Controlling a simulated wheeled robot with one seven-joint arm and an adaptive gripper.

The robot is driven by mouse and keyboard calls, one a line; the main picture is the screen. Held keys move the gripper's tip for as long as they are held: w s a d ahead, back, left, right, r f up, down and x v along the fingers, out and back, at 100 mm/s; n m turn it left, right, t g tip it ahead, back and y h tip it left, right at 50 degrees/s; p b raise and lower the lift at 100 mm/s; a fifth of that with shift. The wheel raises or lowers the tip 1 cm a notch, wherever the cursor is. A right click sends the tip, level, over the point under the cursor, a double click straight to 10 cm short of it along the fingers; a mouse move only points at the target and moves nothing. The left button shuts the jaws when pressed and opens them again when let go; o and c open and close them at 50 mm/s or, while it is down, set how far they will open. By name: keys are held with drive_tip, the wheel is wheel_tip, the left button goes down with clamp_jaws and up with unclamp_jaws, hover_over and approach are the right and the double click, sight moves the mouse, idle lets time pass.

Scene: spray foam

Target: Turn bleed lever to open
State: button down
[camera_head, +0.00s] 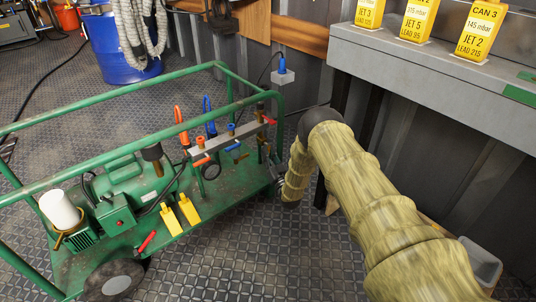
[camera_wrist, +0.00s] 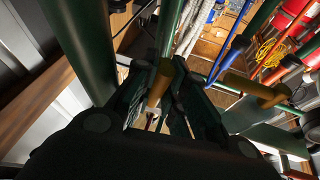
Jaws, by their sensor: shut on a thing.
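The green wheeled cart carries a grey manifold bar (camera_head: 232,137) with orange and blue valve levers. A small red lever (camera_head: 268,120) sits at its right end; no label marks which one is the bleed lever. My gripper's dark fingers (camera_wrist: 166,98) fill the middle of the wrist view. They are closed around a brass-coloured piece (camera_wrist: 159,82), whose pale lower end lies between them. I cannot tell for sure that this piece is the bleed lever. In the head view my sleeved arm comes down at the cart's right end, and the fingertips are hard to make out there.
Green cart rails (camera_head: 110,151) run around the manifold. A grey shelf (camera_head: 430,70) with yellow cards stands at right, above my arm. A blue drum (camera_head: 112,52) stands at back left. The plated floor in front is clear.

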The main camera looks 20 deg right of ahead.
drive_tip(key=c, duration=1.5)
unclamp_jaws()
drive_tip(key=shift+o, duration=0.2)
